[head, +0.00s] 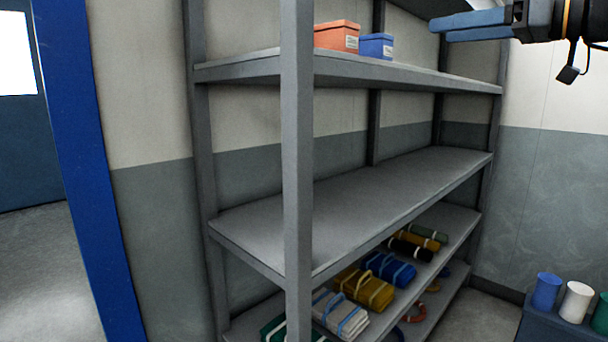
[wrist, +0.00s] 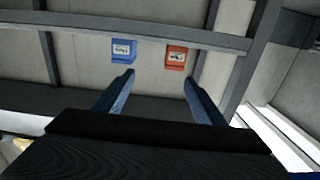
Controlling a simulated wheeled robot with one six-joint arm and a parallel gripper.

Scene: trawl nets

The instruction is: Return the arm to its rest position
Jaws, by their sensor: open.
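My gripper (head: 440,30) is at the upper right of the head view, with its blue fingers pointing left, in front of the shelf unit's upper right part. In the wrist view my gripper (wrist: 158,82) shows two blue fingers spread apart with nothing between them. It is open and empty. The rest of my arm is mostly outside the head view.
A grey shelf unit (head: 298,180) fills the middle. An orange box (head: 336,36) and a blue box (head: 376,46) stand on an upper shelf. The shelf below is bare. Several bundles (head: 364,287) lie lower down. Cups (head: 576,302) stand at lower right.

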